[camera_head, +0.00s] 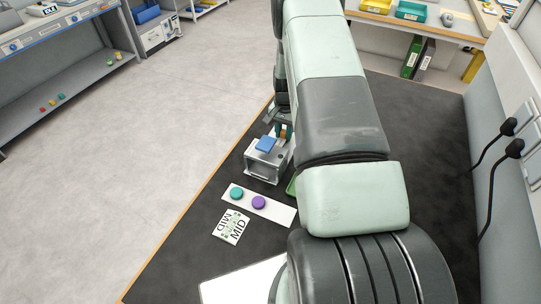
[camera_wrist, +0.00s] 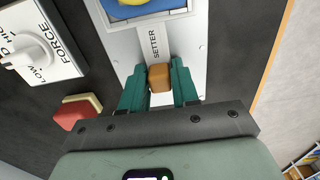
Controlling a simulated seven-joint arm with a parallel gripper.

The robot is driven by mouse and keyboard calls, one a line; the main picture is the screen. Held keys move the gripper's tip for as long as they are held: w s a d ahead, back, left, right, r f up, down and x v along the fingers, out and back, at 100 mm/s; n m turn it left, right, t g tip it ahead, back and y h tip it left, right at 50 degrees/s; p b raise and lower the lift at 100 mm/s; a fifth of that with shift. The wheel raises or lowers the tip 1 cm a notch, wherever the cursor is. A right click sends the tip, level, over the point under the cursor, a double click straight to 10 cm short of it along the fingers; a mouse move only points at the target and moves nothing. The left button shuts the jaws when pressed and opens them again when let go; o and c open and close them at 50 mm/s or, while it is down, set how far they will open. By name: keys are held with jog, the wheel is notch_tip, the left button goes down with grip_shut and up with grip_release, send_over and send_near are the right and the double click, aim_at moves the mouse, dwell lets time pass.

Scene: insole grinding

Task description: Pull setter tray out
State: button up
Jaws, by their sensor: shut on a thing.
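The setter tray (camera_wrist: 153,46) shows in the wrist view as a pale strip marked SETTER, with an orange-brown knob (camera_wrist: 159,77) at its near end. My gripper (camera_wrist: 159,84) has its two green fingers closed on either side of this knob. Beyond the strip is a blue-rimmed square (camera_wrist: 152,17) with a yellow shape, cut off by the top edge.
A FORCE dial panel (camera_wrist: 38,48) and a red block (camera_wrist: 76,111) lie left in the wrist view. In the head view a white strip (camera_head: 278,213) with green and purple discs and a MID card (camera_head: 232,226) lie in front. Sockets with plugs (camera_head: 513,148) line the right wall.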

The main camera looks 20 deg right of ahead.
jog(key=shift+w+d, duration=1.35)
jog(key=shift+w, duration=0.05)
jog(key=o, duration=0.6)
jog(key=shift+r, duration=3.5)
